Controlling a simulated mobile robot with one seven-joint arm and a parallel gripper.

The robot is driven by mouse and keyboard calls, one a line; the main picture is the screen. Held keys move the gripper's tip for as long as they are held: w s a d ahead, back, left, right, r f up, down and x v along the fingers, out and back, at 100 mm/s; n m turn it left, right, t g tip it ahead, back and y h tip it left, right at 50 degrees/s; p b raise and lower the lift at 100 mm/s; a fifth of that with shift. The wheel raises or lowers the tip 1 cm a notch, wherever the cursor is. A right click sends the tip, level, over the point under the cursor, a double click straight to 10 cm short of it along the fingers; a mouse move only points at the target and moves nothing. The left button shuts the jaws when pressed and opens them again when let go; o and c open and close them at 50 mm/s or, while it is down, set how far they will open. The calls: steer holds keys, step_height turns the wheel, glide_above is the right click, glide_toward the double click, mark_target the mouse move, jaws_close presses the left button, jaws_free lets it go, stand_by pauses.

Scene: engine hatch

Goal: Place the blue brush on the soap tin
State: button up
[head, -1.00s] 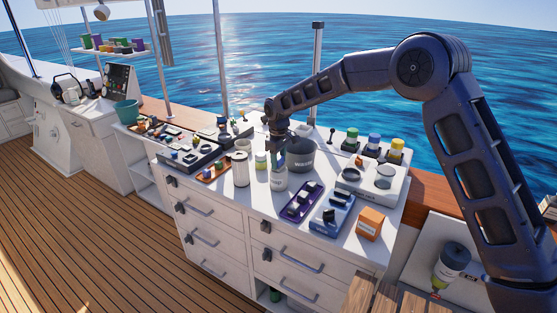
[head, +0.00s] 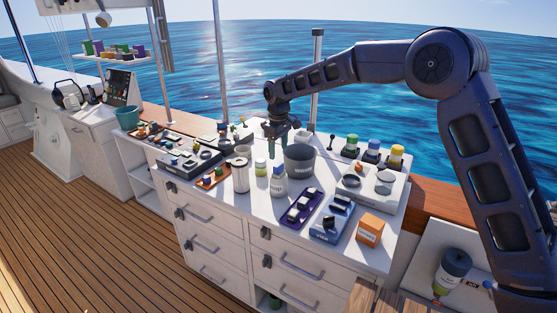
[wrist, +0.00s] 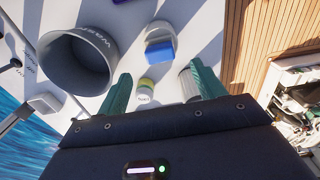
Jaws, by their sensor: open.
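In the wrist view the blue brush (wrist: 160,50) shows as a blue block lying on the white round soap tin (wrist: 157,33); its far side cannot be made out.
The grey waste bin (head: 299,162) is close behind the tin. A small green-lidded jar (head: 261,168) and a tall canister (head: 240,176) stand to its left. A purple tray (head: 298,212), a blue tray (head: 331,222) and an orange box (head: 370,230) are at front right.

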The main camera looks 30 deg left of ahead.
mark_target(279, 164)
steer(key=shift+r, duration=2.15)
steer(key=shift+w, duration=0.1)
steer(key=w+d+r+m+t, duration=0.15)
steer(key=w+d+r, duration=0.3)
steer(key=d, duration=0.85)
steer(key=w+d+r+m, duration=0.3)
steer(key=d+r, duration=0.3)
steer(key=d, duration=0.7)
steer(key=w+d+r+m, duration=0.3)
steer(key=d+r, duration=0.2)
steer(key=d, duration=0.8)
steer(key=s+d+f+m+t, duration=0.1)
steer(key=s+d+m, duration=0.4)
steer(key=d, duration=1)
steer(key=s+d+m+t, duration=0.1)
steer(key=s+d+m, duration=0.1)
steer(key=s+d, duration=0.9)
steer(key=s+d+f+m+t, duration=0.1)
steer(key=s+d+f+m, duration=0.2)
steer(key=d, duration=0.7)
step_height(279, 164, down, 3)
steer(key=s, duration=0.2)
steer(key=shift+s+r, duration=0.2)
steer(key=shift+s, duration=0.15)
